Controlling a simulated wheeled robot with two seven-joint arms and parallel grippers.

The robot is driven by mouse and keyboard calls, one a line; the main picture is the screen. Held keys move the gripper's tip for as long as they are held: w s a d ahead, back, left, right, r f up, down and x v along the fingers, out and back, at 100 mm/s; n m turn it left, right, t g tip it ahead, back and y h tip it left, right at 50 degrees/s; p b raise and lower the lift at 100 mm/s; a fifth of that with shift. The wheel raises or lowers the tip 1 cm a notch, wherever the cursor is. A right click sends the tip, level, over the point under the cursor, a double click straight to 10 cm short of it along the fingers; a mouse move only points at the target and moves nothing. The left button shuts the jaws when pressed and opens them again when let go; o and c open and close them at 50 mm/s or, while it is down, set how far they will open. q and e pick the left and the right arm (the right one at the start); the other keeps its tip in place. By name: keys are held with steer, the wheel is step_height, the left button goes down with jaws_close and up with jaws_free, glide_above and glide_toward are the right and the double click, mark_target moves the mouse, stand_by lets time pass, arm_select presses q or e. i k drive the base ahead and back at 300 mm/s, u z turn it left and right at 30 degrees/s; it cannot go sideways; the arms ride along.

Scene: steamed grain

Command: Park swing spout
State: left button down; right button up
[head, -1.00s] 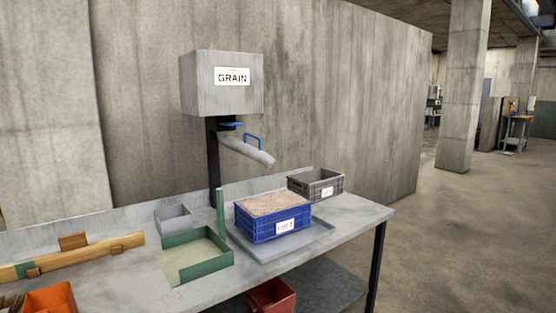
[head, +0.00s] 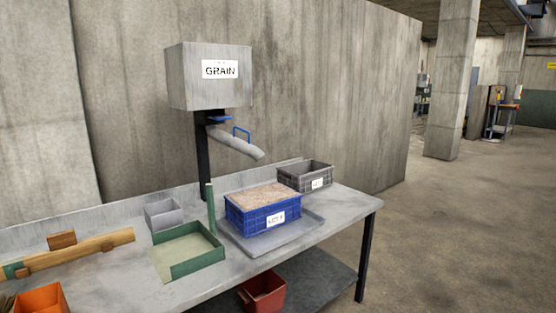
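The grey swing spout (head: 236,143) slopes down to the right from under the grey box marked GRAIN (head: 210,77). A blue handle (head: 242,131) stands up on the spout, and a blue piece (head: 220,119) sits at its top end. The spout's lower end is above the blue crate (head: 252,218), apart from it. The crate looks full of pale brown grain (head: 262,195). Neither of my grippers shows in the head view.
The blue crate stands on a grey tray (head: 308,221). Behind it is a grey crate (head: 305,176). A green-walled tray (head: 199,268), a small grey bin (head: 165,214), wooden pieces (head: 85,249) and an orange bin (head: 42,300) are to the left. A red bin (head: 263,292) is below.

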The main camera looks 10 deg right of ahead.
mark_target(253, 151)
steer(key=z, duration=0.7)
steer(key=i, duration=1.5)
steer(key=u, duration=0.1)
